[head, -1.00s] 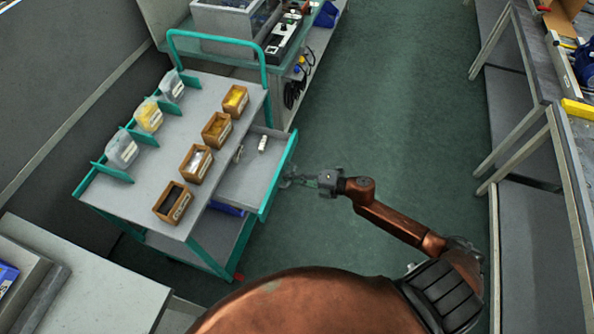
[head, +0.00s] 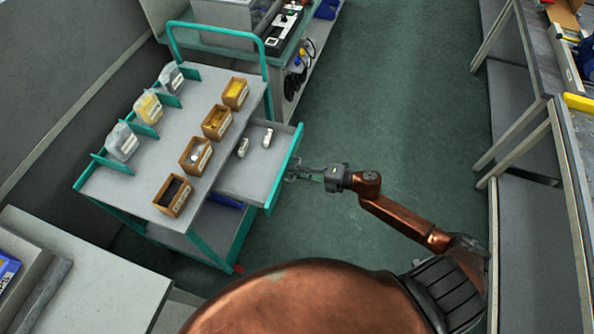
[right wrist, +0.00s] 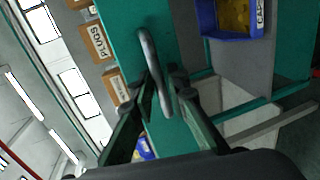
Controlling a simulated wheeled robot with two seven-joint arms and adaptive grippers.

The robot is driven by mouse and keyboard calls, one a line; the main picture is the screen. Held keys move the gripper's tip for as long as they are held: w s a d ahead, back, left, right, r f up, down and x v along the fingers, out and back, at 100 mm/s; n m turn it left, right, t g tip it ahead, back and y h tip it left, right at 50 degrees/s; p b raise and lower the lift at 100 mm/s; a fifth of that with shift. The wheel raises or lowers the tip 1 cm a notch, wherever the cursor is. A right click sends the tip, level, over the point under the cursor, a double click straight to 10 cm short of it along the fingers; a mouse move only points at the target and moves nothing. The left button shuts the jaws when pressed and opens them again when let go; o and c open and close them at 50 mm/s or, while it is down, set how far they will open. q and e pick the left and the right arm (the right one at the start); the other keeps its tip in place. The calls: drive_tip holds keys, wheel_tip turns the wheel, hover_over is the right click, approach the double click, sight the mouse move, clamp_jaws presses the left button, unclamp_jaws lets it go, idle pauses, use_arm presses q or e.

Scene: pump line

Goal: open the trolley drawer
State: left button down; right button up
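The trolley (head: 140,170) is grey with teal edges and stands at the left in the head view. Its drawer (head: 235,180) is pulled out to the right, with a teal front (head: 284,170) and two small white items inside. My right gripper (head: 292,174) is at the outer side of the drawer front. In the right wrist view, a grey bar handle (right wrist: 153,72) on the teal front lies between the fingers of that gripper (right wrist: 166,85), which are closed in on it. My left gripper is not in view.
Wooden boxes (head: 173,195) and clear bins (head: 122,143) stand on the trolley top. A bench (head: 85,270) is at the lower left, and another workbench (head: 545,60) is at the right. The green floor (head: 390,100) between is clear.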

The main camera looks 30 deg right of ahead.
drive_tip(key=v, duration=1.2)
